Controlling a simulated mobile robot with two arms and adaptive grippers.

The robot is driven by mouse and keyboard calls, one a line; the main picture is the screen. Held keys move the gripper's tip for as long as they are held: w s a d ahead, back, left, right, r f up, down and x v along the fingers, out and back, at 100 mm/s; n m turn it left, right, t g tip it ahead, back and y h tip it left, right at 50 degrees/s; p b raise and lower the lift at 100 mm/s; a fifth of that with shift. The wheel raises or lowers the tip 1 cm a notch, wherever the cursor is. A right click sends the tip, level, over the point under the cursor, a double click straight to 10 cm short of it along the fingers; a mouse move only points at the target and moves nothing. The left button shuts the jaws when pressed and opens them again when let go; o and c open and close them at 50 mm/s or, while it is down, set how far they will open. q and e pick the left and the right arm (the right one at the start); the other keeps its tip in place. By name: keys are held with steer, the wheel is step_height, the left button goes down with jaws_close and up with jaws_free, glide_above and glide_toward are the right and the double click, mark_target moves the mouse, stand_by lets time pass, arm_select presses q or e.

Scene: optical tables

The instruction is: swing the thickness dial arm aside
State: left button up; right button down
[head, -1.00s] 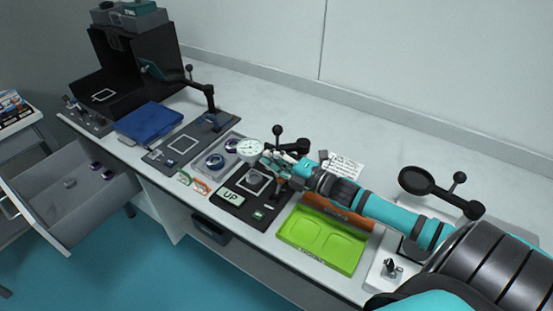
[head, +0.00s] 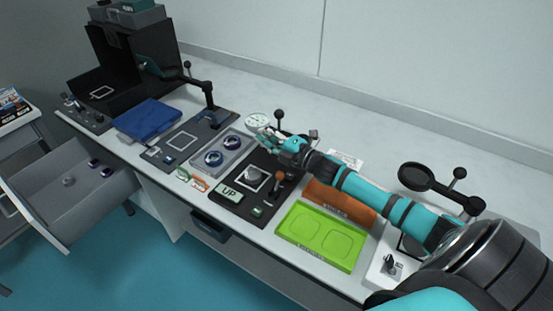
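The round white thickness dial (head: 257,121) is over the back edge of the black gauge base (head: 233,203), near a black ball-topped post (head: 279,127). The small round stage (head: 254,175) on the base shows with no dial above it. My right gripper (head: 264,140) is just in front of the dial, its fingers beside or against the dial's lower edge. The fingers are small and overlap, so I cannot tell their opening or whether they touch the dial. My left gripper is out of view.
A black magnifier arm (head: 415,177) stands at the right. An open drawer (head: 75,205) juts out at the left.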

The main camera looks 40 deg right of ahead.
steer(key=shift+w+d+r+m+h, duration=0.15)
steer(key=shift+w+m+h, duration=0.2)
steer(key=shift+h, duration=0.15)
steer(key=shift+w+d+r+m+h, duration=0.15)
steer(key=shift+w+m+h, duration=0.15)
steer(key=shift+h, duration=0.2)
steer(key=s, duration=0.3)
steer(key=s+d, duration=0.1)
steer(key=s, duration=0.7)
steer(key=shift+d+f, duration=0.2)
steer(key=r+p, duration=0.2)
steer(key=s+r+p, duration=0.1)
steer(key=r+p, duration=0.2)
steer(key=shift+d, duration=0.1)
